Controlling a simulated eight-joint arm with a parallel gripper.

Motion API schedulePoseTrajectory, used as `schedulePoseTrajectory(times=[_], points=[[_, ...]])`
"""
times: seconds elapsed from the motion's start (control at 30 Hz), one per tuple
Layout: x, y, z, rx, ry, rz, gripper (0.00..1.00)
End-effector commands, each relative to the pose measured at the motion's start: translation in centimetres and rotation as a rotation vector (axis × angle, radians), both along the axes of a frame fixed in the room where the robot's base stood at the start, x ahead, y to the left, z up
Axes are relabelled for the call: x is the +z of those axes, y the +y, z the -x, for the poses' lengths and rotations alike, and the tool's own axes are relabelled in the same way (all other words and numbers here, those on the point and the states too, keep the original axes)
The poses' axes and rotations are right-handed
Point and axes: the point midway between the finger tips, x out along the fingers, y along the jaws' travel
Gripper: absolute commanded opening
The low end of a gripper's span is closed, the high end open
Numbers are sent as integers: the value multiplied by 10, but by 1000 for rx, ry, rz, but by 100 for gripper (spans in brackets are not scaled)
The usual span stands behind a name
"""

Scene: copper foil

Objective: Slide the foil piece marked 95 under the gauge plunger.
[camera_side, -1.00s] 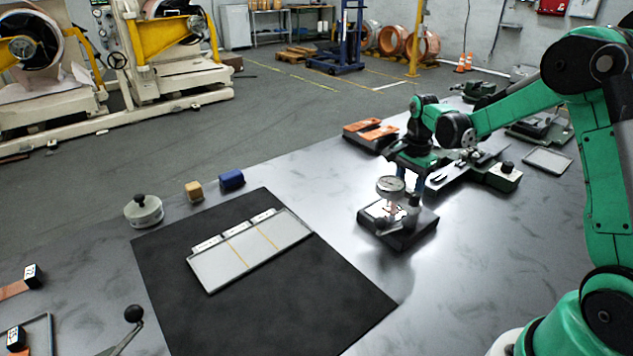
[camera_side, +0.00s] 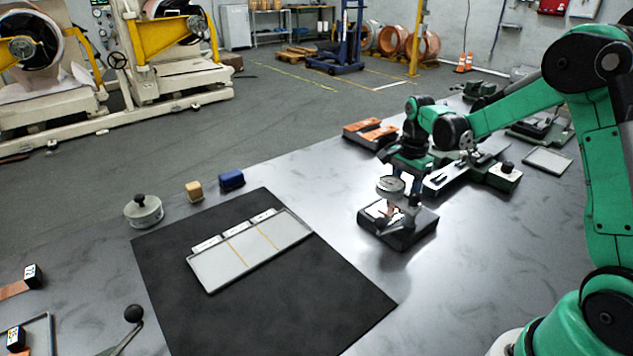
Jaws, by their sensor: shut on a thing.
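The gauge (camera_side: 410,234) is a dark block with a round dial (camera_side: 390,184) above it, right of the black mat. My gripper (camera_side: 404,184) is just behind the dial, pointing down. It is shut on a copper foil piece (camera_side: 382,209), which shows as a small patch over the gauge's base. The dial and gauge parts hide much of the foil and the fingertips. I cannot read a mark on it, nor tell whether it is under the plunger.
A pale three-section tray (camera_side: 215,272) lies on the black mat (camera_side: 290,310). A round weight (camera_side: 143,210), a tan block (camera_side: 194,191) and a blue block (camera_side: 231,180) stand behind it. Copper pieces on a stand (camera_side: 370,131) and a green-ended fixture (camera_side: 490,178) are near my arm.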

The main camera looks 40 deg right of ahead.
Motion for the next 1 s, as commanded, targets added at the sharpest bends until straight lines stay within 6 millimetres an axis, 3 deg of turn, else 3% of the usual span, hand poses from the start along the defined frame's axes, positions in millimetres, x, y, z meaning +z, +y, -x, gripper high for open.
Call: schedulePoseTrajectory(times=[1.0], points=[[-1,7,0,0,0,0,0]])
